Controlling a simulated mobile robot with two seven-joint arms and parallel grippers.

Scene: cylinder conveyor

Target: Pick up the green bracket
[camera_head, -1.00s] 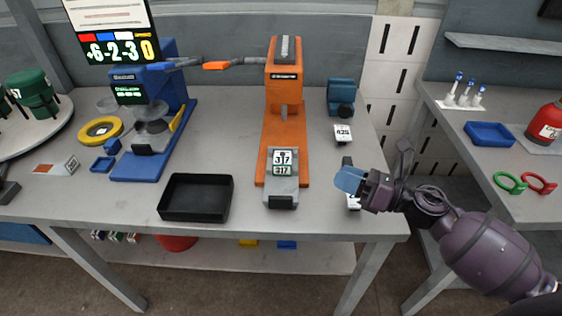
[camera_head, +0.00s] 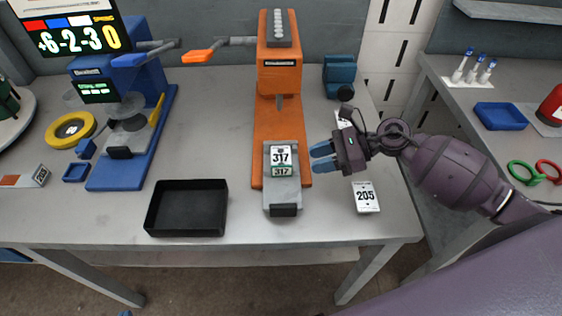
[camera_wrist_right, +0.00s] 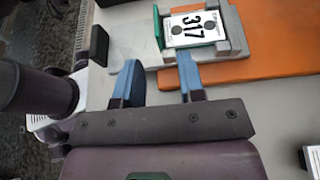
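A green bracket (camera_head: 282,172) sits on the grey slide (camera_head: 281,196) of the orange press (camera_head: 280,75), with a white 317 card (camera_head: 281,155) over it. In the right wrist view, green edges of the bracket (camera_wrist_right: 200,47) show beside the white 317 card. My right gripper (camera_head: 320,157) is to the right of the slide, its blue fingers pointing left toward it. In the right wrist view, the fingers of my right gripper (camera_wrist_right: 160,75) are apart with nothing between them. My left gripper is not in view.
A black tray (camera_head: 187,232) stands left of the slide. A blue press (camera_head: 135,170) is further left. A white 205 card (camera_head: 366,197) lies below my right gripper. A teal device (camera_head: 340,75) stands behind it. The table front edge is close.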

